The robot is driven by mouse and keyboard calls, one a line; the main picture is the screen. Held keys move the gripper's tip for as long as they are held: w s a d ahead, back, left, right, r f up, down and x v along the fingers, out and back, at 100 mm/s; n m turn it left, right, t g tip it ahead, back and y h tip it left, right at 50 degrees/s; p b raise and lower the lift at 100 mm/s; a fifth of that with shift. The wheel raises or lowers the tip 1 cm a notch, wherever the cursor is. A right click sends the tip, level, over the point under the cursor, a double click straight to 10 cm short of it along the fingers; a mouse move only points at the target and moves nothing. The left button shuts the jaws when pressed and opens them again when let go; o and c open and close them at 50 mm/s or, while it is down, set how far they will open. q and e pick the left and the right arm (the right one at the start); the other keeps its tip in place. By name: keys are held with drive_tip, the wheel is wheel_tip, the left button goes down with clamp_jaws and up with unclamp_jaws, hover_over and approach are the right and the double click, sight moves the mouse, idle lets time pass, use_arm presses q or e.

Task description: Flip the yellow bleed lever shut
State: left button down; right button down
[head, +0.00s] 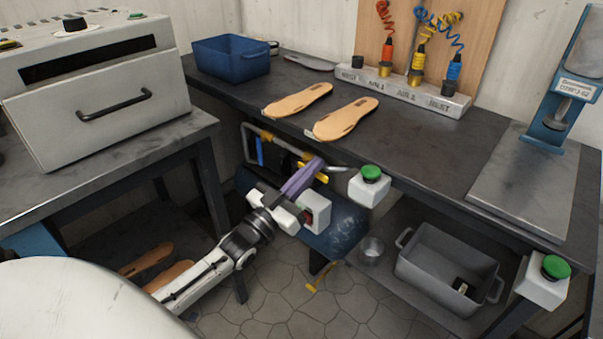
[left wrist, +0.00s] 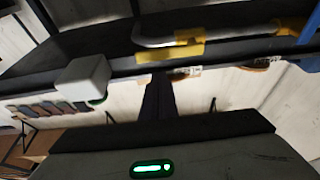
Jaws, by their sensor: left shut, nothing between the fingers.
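A yellow lever (head: 322,178) shows just past my left gripper (head: 313,165), under the front edge of the dark workbench. The gripper hides part of it in the head view. The left wrist view shows a flat yellow piece (left wrist: 170,53) beside a bent metal pipe (left wrist: 205,37), beyond the dark fingers (left wrist: 159,90). The left gripper is shut and empty, its purple fingers close to the lever. I cannot tell whether they touch it. My right gripper is not in view.
A blue tank (head: 340,232) sits below the bench. A white box with a green button (head: 371,174) hangs at the bench edge, right of the gripper. A grey bin (head: 445,262) and a metal cup (head: 371,250) stand on the lower shelf. Sandal soles (head: 345,118) lie on the bench.

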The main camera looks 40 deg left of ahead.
use_arm(q)
wheel_tip(320, 180, down, 2)
drive_tip(key=shift+f, duration=0.1)
idle(0.5)
